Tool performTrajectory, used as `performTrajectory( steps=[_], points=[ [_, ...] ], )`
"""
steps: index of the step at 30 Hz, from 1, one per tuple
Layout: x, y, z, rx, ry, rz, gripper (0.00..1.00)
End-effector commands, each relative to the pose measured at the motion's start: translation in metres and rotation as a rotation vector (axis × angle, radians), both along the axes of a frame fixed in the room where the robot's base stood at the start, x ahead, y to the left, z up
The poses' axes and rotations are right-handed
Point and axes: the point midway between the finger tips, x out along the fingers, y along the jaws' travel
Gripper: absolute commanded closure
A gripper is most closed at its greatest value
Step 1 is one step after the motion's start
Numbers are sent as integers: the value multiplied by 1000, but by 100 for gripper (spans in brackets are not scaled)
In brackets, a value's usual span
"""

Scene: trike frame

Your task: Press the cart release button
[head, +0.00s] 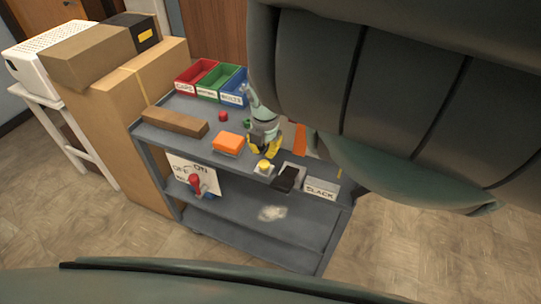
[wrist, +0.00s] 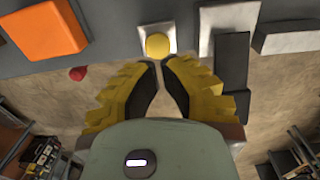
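A round yellow button on a pale square base (head: 264,166) sits at the front edge of the grey cart's top; it also shows in the wrist view (wrist: 158,45). No label on it is readable, so I cannot tell whether it is the cart release button. My gripper (head: 263,152) is just behind and above it in the head view. In the wrist view, the yellow fingertips (wrist: 161,64) are almost together, with nothing between them, pointing at the button. They look apart from it, but contact is hard to judge.
An orange block (head: 229,142) lies left of the button. A black lever-like part (head: 286,178) and a labelled white block (head: 320,189) are to its right. A red knob (head: 195,184) is on the cart's front sign. Red, green and blue bins (head: 234,90) stand behind.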

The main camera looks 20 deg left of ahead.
Motion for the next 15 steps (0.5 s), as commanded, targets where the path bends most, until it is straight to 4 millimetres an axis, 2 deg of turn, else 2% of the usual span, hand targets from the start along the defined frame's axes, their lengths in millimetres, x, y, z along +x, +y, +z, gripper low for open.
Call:
performTrajectory(
  steps=[3, 15],
  points=[
    [2, -1, 20, -1, -4, 0, 100],
    [0, -3, 71, -2, 0, -1, 100]
  ],
)
